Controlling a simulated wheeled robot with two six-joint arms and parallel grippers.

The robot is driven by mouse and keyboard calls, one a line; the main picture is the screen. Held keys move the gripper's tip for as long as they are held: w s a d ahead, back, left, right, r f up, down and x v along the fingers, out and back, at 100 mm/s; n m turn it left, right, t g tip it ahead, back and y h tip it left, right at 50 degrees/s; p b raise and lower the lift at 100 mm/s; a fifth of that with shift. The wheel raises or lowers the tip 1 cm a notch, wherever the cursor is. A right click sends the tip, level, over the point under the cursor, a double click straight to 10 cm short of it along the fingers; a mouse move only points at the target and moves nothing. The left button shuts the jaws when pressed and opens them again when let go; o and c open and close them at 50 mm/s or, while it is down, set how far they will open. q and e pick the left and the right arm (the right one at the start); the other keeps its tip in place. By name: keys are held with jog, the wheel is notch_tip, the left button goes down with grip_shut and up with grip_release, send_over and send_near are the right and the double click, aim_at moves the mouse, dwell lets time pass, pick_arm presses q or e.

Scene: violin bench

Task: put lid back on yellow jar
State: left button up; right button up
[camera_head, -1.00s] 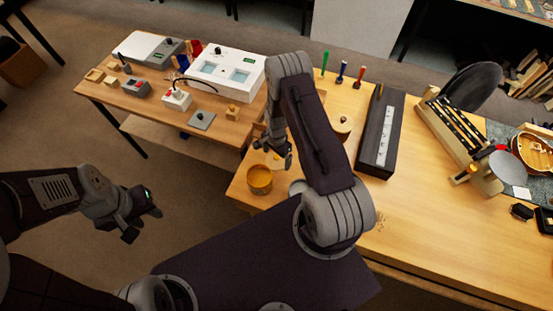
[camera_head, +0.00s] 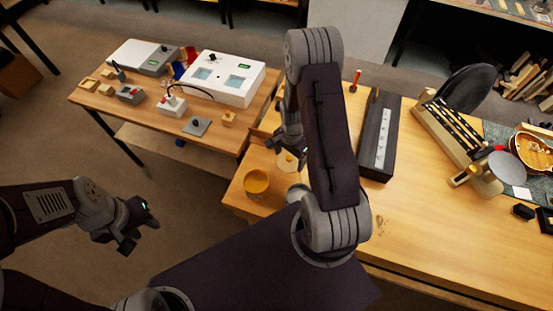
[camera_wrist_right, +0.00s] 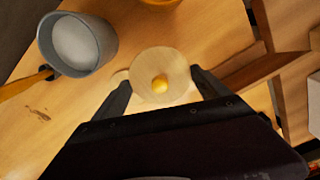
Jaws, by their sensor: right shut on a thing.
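The yellow jar (camera_head: 257,184) stands open near the left end of the main bench; its rim edge also shows at the top of the right wrist view (camera_wrist_right: 162,3). The lid is a pale round disc with a yellow knob (camera_wrist_right: 160,86), between the fingers of my right gripper (camera_wrist_right: 163,88). In the head view the lid (camera_head: 287,161) is just behind and right of the jar, apart from it. My right gripper (camera_head: 286,150) is shut on the lid; its height over the bench is hard to tell. My left gripper (camera_head: 135,225) is empty, off the bench to the left, its jaws unclear.
A grey cup with whitish contents (camera_wrist_right: 78,45) stands close beside the lid, right of the jar in the head view (camera_head: 296,193). A yellow-handled tool (camera_wrist_right: 27,84) lies by the cup. A long dark case (camera_head: 380,140) stands further right.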

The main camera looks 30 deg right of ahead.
jog(key=s+d+r, duration=0.3)
jog(key=s, duration=0.2)
jog(key=w+a+r+n+p, duration=0.1)
jog(key=a+n, duration=0.1)
jog(key=n, duration=0.2)
jog(key=w+a+n+p, duration=0.1)
jog(key=w+a+n, duration=0.1)
jog(key=n, duration=0.3)
jog(key=w+a+r+n+p, duration=0.1)
jog(key=a+n, duration=0.2)
jog(key=n, duration=0.1)
jog(key=shift+w+a+r+n, duration=0.1)
jog(key=shift+w+r+n, duration=0.05)
jog(key=shift+r+n, duration=0.2)
jog(key=a+r+n+p, duration=0.1)
jog(key=a+n+p, duration=0.2)
jog(key=a, duration=0.7)
jog(key=shift+s+r+n, duration=0.2)
jog(key=shift+r+n, duration=0.2)
jog(key=shift+n, duration=0.25)
jog(key=shift+f, duration=0.1)
notch_tip(320, 180, down, 6)
jog(key=b, duration=0.5)
